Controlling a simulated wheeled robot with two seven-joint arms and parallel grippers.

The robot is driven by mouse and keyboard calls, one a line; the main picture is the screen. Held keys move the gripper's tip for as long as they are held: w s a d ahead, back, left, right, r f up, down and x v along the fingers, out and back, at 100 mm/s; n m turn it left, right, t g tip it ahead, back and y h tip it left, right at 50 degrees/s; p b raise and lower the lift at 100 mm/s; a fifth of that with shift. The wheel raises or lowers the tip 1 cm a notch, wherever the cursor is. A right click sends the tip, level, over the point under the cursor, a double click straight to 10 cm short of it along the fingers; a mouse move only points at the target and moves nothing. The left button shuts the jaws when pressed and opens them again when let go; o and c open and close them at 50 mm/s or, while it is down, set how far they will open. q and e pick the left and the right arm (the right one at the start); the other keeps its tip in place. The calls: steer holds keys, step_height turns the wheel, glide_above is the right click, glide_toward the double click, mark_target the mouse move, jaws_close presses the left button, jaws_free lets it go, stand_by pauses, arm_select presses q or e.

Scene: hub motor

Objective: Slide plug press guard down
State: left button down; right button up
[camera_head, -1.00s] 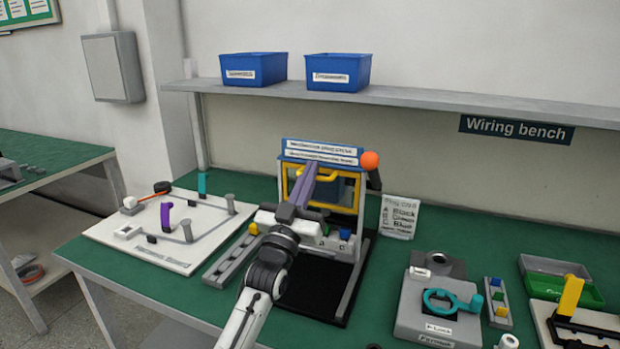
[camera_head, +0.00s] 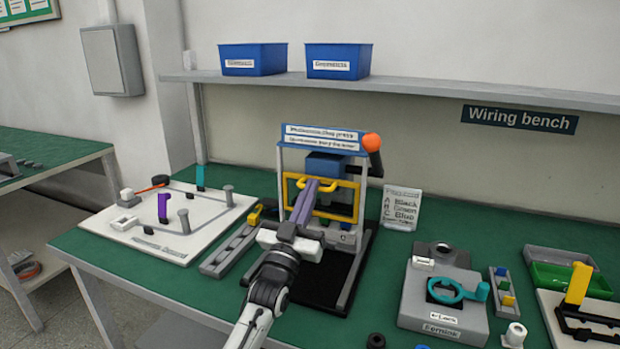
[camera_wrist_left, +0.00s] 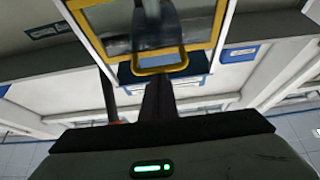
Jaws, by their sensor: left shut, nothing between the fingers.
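The plug press (camera_head: 320,138) stands on the green bench, with a blue header and a blue block (camera_head: 326,164) under it. Its guard (camera_head: 357,203) is a yellow frame around a clear pane, at mid height on the grey posts, with the blue block showing above its top edge. A yellow handle (camera_head: 340,183) sticks out from it; the handle also shows in the wrist view (camera_wrist_left: 160,70). My left gripper (camera_head: 312,182) is shut and empty, its fingers crossing the handle bar. Whether they touch it is unclear. My right gripper is out of view.
An orange ball (camera_head: 371,142) sits at the press's upper right. A white wiring board (camera_head: 150,240) and a grey rail (camera_head: 228,250) lie to the left. A card (camera_head: 401,208) and a grey fixture (camera_head: 443,300) stand to the right. A shelf (camera_head: 420,95) runs behind.

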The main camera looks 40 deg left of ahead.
arm_select(q)
steer(key=shift+f, duration=0.55)
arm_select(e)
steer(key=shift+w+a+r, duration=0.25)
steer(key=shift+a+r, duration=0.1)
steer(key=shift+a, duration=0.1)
